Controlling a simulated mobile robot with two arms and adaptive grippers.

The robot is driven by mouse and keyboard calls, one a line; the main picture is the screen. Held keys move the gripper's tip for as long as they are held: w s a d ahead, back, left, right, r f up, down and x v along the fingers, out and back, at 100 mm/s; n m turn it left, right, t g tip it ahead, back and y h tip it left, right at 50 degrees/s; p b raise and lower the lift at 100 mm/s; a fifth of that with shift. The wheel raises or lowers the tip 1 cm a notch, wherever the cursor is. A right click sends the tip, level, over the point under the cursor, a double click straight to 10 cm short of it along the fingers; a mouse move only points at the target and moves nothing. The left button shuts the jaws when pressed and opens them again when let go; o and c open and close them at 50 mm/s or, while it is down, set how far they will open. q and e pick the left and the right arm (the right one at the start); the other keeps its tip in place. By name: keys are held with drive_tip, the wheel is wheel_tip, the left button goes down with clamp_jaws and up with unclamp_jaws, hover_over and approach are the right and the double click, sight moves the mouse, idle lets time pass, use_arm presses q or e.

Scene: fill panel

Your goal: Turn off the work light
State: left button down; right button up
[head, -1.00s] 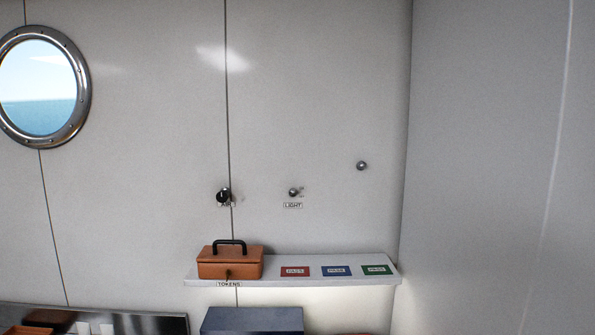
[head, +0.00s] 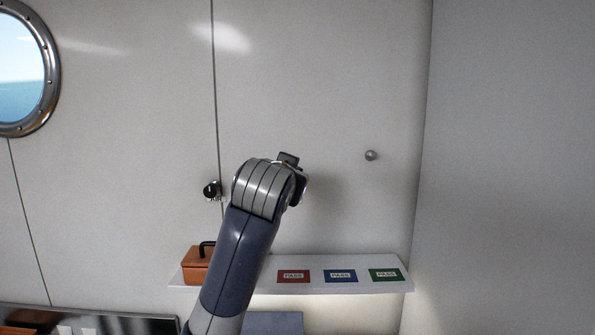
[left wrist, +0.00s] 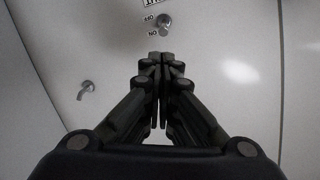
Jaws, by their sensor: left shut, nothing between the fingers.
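The light switch (left wrist: 163,25) is a small metal knob on the white wall, with OFF and ON marks beside it, at the top of the left wrist view. Which mark it points to is too small to tell. In the head view my arm hides it and its LIGHT label. My left gripper (left wrist: 161,60) is shut and empty, its fingertips close to the switch in the left wrist view; I cannot tell if they touch. In the head view my left gripper (head: 293,174) is mostly hidden behind my wrist. My right gripper is not in view.
A black knob (head: 212,190) is left of my wrist. A round metal peg (head: 371,155) sticks out at right. Below, a shelf (head: 260,287) carries an orange box (head: 195,266) and red, blue and green cards, with a glow beneath. A side wall (head: 510,170) stands at right.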

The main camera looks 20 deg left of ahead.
use_arm(q)
drive_tip(key=p+x, duration=0.5)
drive_tip(key=x, duration=0.5)
idle(0.3)
drive_tip(key=shift+r, duration=0.1)
